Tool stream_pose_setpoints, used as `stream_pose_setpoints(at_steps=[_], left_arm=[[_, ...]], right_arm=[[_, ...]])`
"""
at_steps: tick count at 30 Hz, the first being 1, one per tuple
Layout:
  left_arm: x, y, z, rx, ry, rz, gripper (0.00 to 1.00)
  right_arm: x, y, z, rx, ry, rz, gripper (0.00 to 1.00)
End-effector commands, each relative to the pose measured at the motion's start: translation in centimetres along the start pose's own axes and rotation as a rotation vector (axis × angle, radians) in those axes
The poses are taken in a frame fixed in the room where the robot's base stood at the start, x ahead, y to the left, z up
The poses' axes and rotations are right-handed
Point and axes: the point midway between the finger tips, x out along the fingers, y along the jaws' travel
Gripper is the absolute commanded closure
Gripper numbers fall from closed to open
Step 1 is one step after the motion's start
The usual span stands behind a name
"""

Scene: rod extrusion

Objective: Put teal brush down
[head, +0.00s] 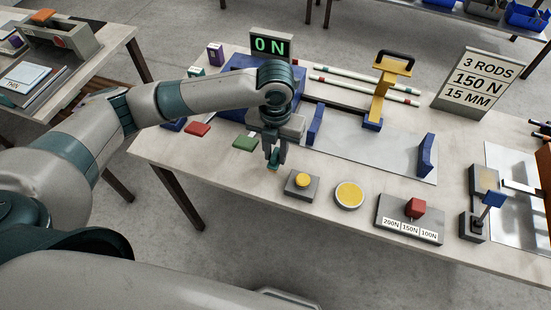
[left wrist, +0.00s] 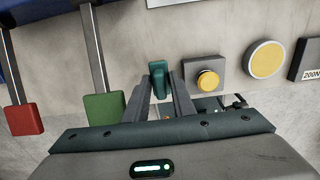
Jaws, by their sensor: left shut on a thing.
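My left gripper (head: 273,158) is near the front edge of the table, left of the yellow button. It is shut on the teal brush (head: 273,165), which shows as a small teal piece at the fingertips. In the left wrist view the teal brush (left wrist: 158,80) stands out between the fingertips of the left gripper (left wrist: 160,98). I cannot tell whether the brush touches the table top. My right gripper is not in view.
The yellow button box (head: 302,184) stands right of the gripper, with a round yellow disc (head: 349,194) beyond it. Green (head: 244,143) and red (head: 198,129) lever ends lie to the left. A selector box (head: 410,218) with a red knob stands farther right.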

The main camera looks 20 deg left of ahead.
Motion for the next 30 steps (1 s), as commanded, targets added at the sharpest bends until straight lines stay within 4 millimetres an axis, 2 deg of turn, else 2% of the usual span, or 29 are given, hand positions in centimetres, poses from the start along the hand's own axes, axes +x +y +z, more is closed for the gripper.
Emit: stream_pose_setpoints(at_steps=[7,17,29,30], left_arm=[[0.5,0.0,0.0,-0.002,0.003,0.0,0.95],[3.8,0.0,0.0,-0.001,0.001,0.0,0.95],[4.3,0.0,0.0,0.0,0.0,0.001,0.95],[4.3,0.0,0.0,0.0,0.0,0.001,0.72]], right_arm=[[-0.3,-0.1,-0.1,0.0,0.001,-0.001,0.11],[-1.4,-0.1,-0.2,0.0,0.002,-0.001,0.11],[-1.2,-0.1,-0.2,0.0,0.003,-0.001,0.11],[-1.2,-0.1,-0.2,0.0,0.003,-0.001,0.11]])
